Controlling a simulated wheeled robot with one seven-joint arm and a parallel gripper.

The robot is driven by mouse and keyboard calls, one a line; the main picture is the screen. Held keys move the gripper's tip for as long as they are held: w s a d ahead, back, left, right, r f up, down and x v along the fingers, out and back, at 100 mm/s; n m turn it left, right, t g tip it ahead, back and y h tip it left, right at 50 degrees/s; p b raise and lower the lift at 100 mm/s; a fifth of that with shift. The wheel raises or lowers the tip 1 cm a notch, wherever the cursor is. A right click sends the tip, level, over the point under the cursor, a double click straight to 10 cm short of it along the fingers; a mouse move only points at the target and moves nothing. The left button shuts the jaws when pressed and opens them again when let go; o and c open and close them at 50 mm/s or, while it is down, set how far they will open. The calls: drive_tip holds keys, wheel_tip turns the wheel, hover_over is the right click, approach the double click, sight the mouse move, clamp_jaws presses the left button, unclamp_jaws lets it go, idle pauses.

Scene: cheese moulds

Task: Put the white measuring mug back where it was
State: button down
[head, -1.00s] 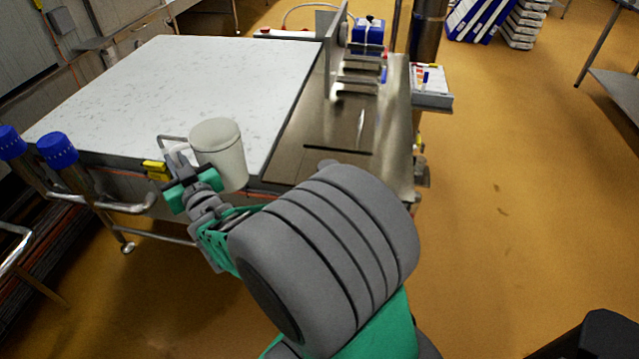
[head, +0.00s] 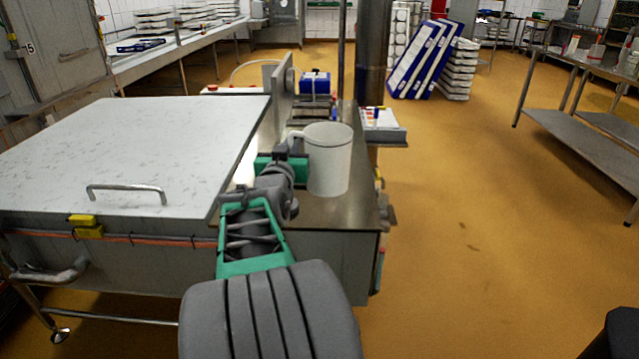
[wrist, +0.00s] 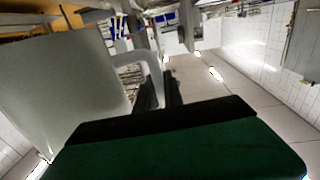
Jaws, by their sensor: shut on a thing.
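The white measuring mug (head: 331,165) is in the head view, upright, over the steel side shelf (head: 345,212) at the right end of the machine. My gripper (head: 292,150) is at the mug's left side and is shut on its handle. In the wrist view the mug (wrist: 60,88) fills the left, and its handle (wrist: 150,62) runs down between the dark fingers (wrist: 160,92). I cannot tell whether the mug's base touches the shelf or hangs above it.
A large white lid (head: 130,145) with a metal handle lies left of the shelf. An upright steel plate (head: 282,95) and a blue box (head: 315,82) stand behind the mug. A small tray with a white box (head: 382,122) juts out at the shelf's right. Open floor lies further right.

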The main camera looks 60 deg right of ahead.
drive_tip(key=shift+s+d+f+b, duration=0.4)
drive_tip(key=shift+d+f, duration=0.6)
drive_tip(key=shift+f, duration=0.65)
drive_tip(key=shift+s+d+f+b, duration=0.35)
drive_tip(key=shift+d+f, duration=0.7)
drive_tip(key=shift+f, duration=0.65)
drive_tip(key=shift+s+d+f+b, duration=0.25)
drive_tip(key=shift+s+d+f, duration=0.2)
drive_tip(key=shift+d+f, duration=0.9)
drive_tip(key=c, duration=1.5)
unclamp_jaws()
drive_tip(key=shift+a+f, duration=0.3)
drive_tip(key=shift+a, duration=0.05)
drive_tip(key=shift+o, duration=0.2)
drive_tip(key=shift+r, duration=0.15)
drive_tip(key=p+v, duration=0.1)
drive_tip(key=v, duration=1.1)
drive_tip(key=shift+s, duration=0.1)
